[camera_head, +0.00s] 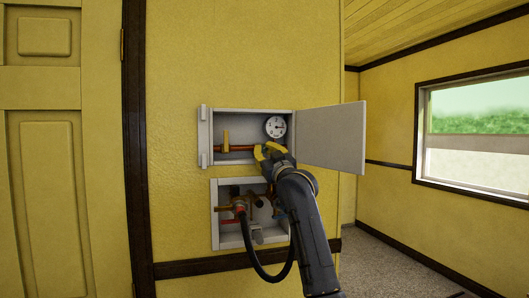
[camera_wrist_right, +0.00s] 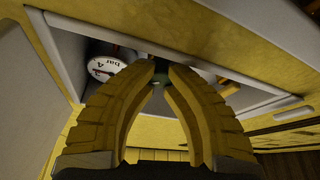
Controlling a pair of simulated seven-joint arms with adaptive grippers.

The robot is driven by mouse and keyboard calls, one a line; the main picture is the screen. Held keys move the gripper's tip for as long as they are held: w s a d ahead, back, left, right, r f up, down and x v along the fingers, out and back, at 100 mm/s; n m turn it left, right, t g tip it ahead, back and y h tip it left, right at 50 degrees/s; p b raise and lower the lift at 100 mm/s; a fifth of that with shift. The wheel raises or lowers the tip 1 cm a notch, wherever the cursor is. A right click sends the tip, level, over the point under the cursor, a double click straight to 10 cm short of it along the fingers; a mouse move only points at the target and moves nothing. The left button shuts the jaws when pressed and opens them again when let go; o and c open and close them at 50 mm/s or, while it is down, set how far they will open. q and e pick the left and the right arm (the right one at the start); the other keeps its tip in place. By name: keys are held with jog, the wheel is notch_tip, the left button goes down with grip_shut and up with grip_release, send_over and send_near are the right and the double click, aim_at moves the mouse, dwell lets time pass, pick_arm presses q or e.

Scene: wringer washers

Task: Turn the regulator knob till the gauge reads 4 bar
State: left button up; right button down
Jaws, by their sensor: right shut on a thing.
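The pressure gauge (camera_head: 275,127) is a white round dial with dark marks inside the upper wall box, at its right side. It also shows in the right wrist view (camera_wrist_right: 106,66), where "bar" can be made out; the needle's reading is too small to tell. My right gripper (camera_head: 264,151) has yellow fingers and reaches into the upper box, just below the gauge. In the right wrist view its fingers (camera_wrist_right: 168,78) close on the regulator knob (camera_wrist_right: 163,80), a small dark piece mostly hidden between the fingertips. My left gripper is not in view.
The upper box (camera_head: 204,136) has its door (camera_head: 335,136) swung open to the right. A copper pipe with a yellow lever (camera_head: 226,141) runs inside. A lower box (camera_head: 216,215) holds valves, with a black hose (camera_head: 265,277) looping below. A window (camera_head: 475,132) is at the right.

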jog(key=shift+s+r+m, duration=0.25)
jog(key=shift+r+m, duration=0.05)
jog(key=shift+r, duration=0.2)
jog(key=m+t+h, duration=0.1)
jog(key=m+h, duration=0.1)
jog(key=m, duration=0.1)
jog(key=shift+a+m, duration=0.15)
jog(key=shift+m, duration=0.25)
jog(key=shift+m+h, duration=1.4)
jog(key=shift+m, duration=1.5)
jog(key=c, duration=1.4)
grip_release()
jog(key=shift+d, duration=0.2)
jog(key=shift+o, duration=0.2)
jog(key=shift+w+a+f, duration=0.1)
jog(key=shift+f, duration=0.1)
jog(key=a+v, duration=0.1)
jog(key=v, duration=0.6)
jog(key=shift+s+d+f, duration=0.2)
jog(key=shift+s+d, duration=0.05)
jog(key=shift+d, duration=0.2)
